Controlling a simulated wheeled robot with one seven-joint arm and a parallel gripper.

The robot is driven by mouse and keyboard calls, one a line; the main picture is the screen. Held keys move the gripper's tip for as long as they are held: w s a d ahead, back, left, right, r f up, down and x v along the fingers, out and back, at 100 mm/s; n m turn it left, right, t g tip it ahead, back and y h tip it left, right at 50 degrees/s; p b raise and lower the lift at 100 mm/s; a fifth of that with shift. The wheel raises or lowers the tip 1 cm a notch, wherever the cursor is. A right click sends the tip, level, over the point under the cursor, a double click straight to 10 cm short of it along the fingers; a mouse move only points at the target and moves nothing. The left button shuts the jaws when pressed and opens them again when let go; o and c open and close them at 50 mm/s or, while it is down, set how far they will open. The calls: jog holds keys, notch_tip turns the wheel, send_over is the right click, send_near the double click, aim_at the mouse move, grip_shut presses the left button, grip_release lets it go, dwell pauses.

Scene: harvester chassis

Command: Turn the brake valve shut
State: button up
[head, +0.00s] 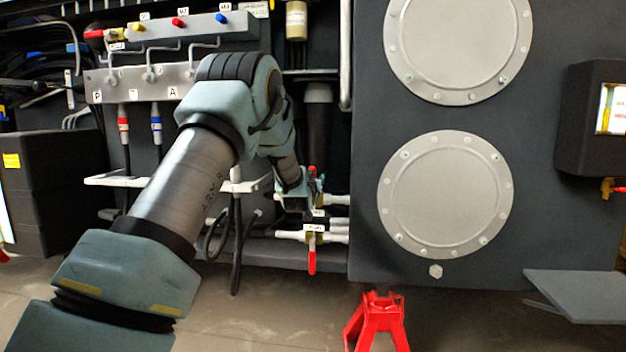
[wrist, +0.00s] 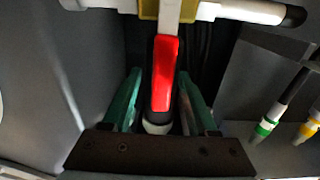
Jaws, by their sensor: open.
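In the wrist view, a valve's red lever (wrist: 164,75) runs from a brass-coloured body (wrist: 148,9) down between my fingers, across the line of its white pipe (wrist: 236,12). My gripper (wrist: 160,95) is open, with one green finger on each side of the lever. A gap shows on the left; contact on the right is unclear. In the head view my gripper (head: 295,200) is at the upper of two valves, largely hiding it; a red lever tip (head: 312,170) shows above. The lower valve's red lever (head: 312,260) hangs straight down. I cannot read the valve labels.
Dark hoses (head: 237,245) hang left of the valves. A dark panel with round covers (head: 445,195) stands close on the right. A red stand (head: 378,318) is on the floor below. The wrist view shows green-banded (wrist: 266,127) and yellow-banded (wrist: 305,131) fittings at the right.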

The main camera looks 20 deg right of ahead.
jog(key=p+v, duration=0.1)
jog(key=v, duration=0.9)
jog(key=shift+s+a, duration=0.15)
jog(key=shift+s, duration=0.25)
jog(key=shift+a, duration=0.1)
